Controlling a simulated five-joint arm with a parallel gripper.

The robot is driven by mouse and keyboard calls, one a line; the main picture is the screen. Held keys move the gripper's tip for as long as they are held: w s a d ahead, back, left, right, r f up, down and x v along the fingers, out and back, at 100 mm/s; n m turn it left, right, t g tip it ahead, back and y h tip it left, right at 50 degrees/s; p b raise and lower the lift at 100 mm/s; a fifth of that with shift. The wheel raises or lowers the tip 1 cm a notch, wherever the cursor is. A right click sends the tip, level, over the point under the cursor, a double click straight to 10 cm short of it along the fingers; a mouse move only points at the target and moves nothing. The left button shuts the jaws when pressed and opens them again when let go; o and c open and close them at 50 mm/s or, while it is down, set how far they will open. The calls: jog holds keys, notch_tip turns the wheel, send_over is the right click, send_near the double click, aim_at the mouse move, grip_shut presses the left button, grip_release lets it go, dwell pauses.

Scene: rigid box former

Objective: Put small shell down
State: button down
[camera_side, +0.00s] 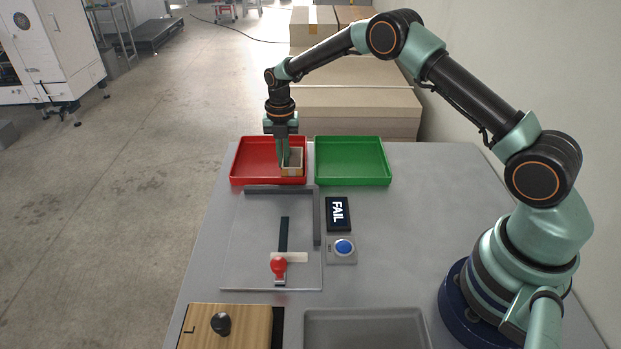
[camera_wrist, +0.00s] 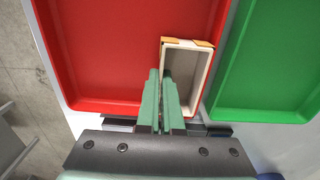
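The small shell (camera_side: 292,163) is an open, box-like piece with cream walls, a brown edge and a grey inside. It is in the right part of the red tray (camera_side: 240,170). In the wrist view the shell (camera_wrist: 203,70) lies against the tray's right side. My gripper (camera_side: 284,162) points down at the shell's left wall. In the wrist view its green fingers (camera_wrist: 165,95) are close together, one on each side of that wall. The contact itself is hard to make out, and whether the shell rests on the tray floor is unclear.
An empty green tray (camera_side: 352,165) stands right of the red tray. Nearer are a grey fixture with a red knob (camera_side: 279,265), a display reading FAIL (camera_side: 338,213) and a blue button (camera_side: 343,247). A wooden board (camera_side: 205,328) and grey tray (camera_side: 366,313) lie in front.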

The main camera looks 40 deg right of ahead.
jog(key=c, duration=1.1)
grip_release()
jog(key=shift+f, duration=0.1)
jog(key=s+r+m+t, duration=0.1)
jog(key=s+r+m, duration=0.15)
jog(key=r, duration=0.75)
jog(key=s+r+m, duration=0.1)
jog(key=r+m, duration=0.2)
jog(key=r, duration=0.6)
jog(key=s+r+m+t, duration=0.2)
jog(key=s+r+m, duration=0.5)
jog(key=s+m, duration=0.15)
jog(key=shift+s+a+f+m+t, duration=0.2)
jog(key=shift+s+f+m+t, duration=0.2)
jog(key=shift+s+m, duration=1.85)
jog(key=shift+s+a+f+m+t, duration=0.25)
jog(key=shift+s+m+t, duration=0.2)
jog(key=shift+s+m, duration=1.85)
jog(key=shift+s+a+f+m+t, duration=0.15)
jog(key=shift+s+f+m+t, duration=0.25)
jog(key=shift+s+m, duration=1.85)
